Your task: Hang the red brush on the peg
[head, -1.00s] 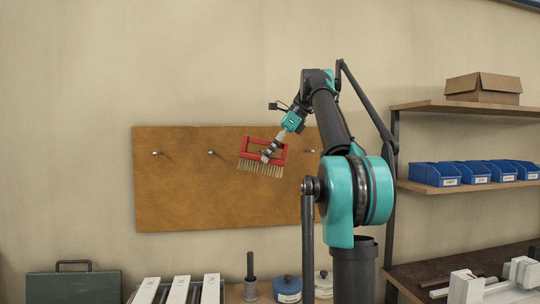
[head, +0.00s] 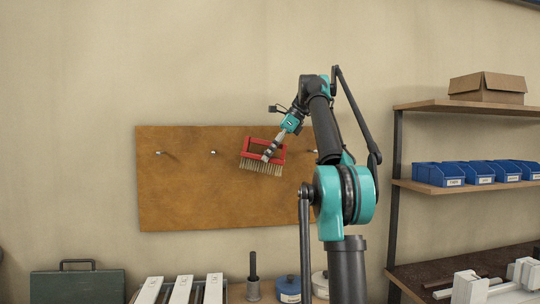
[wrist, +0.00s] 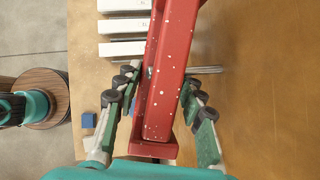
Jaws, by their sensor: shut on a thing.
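The red brush (head: 250,156) has an open rectangular red frame with pale bristles hanging below. It is in front of the brown board, slightly tilted. My gripper (head: 268,153) is shut on its frame. In the wrist view the red frame (wrist: 168,85) lies between the fingers of my gripper (wrist: 160,105). A thin metal peg (wrist: 206,70) shows right of the frame, with its other end hidden behind it. On the board, pegs show at left (head: 157,153), in the middle (head: 213,153) and at right (head: 313,151). Whether a peg passes through the frame I cannot tell.
The brown board (head: 190,200) is on the wall. Below it are a green case (head: 76,285), white bars (head: 180,290), a dark upright rod (head: 253,268) and round containers (head: 288,289). Shelves with blue bins (head: 438,174) and a cardboard box (head: 487,87) stand at right.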

